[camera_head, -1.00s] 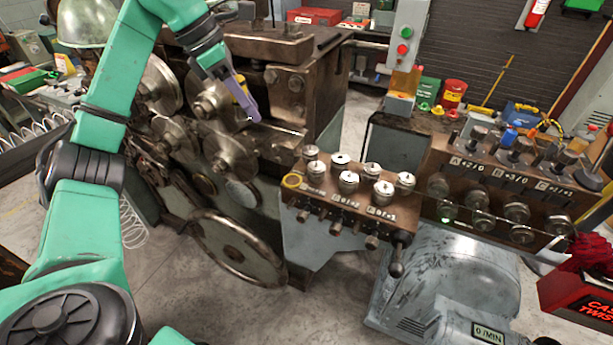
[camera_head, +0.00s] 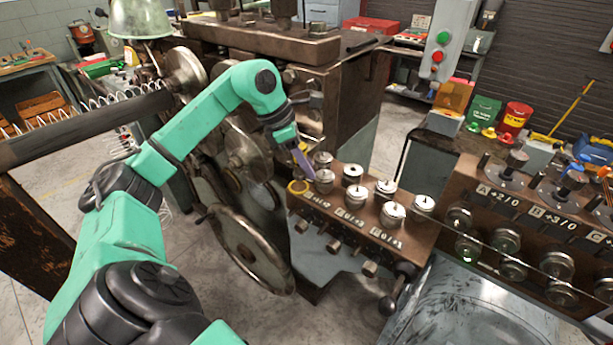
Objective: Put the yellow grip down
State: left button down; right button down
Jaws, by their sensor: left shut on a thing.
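My left gripper (camera_head: 303,160) is over the left end of the brown control panel (camera_head: 345,222), its purple finger pointing down. It is shut on the yellow grip, which I can hardly make out behind the finger. A yellow ring (camera_head: 298,187) shows on the panel's top left corner, just below the fingertips. I cannot tell whether the grip touches the panel there. Metal knobs (camera_head: 353,174) stand on the panel right beside the fingers. My right gripper is not in view.
The coiler's handwheel (camera_head: 250,250) is below and left of the panel. A second panel with knobs (camera_head: 520,210) stands to the right. A black-knobbed lever (camera_head: 388,304) sticks out at the panel's front right. The bare floor (camera_head: 255,318) is clear in front.

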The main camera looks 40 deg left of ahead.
aim_at(304, 174)
pick_arm(q)
jog(key=f, duration=0.2)
jog(key=shift+s+a+f, duration=0.1)
jog(key=shift+s+f, duration=0.1)
jog(key=shift+f, duration=0.2)
jog(key=shift+a+f, duration=0.1)
jog(key=shift+f, duration=0.25)
jog(key=c, duration=0.5)
grip_release()
jog(key=shift+r, duration=0.1)
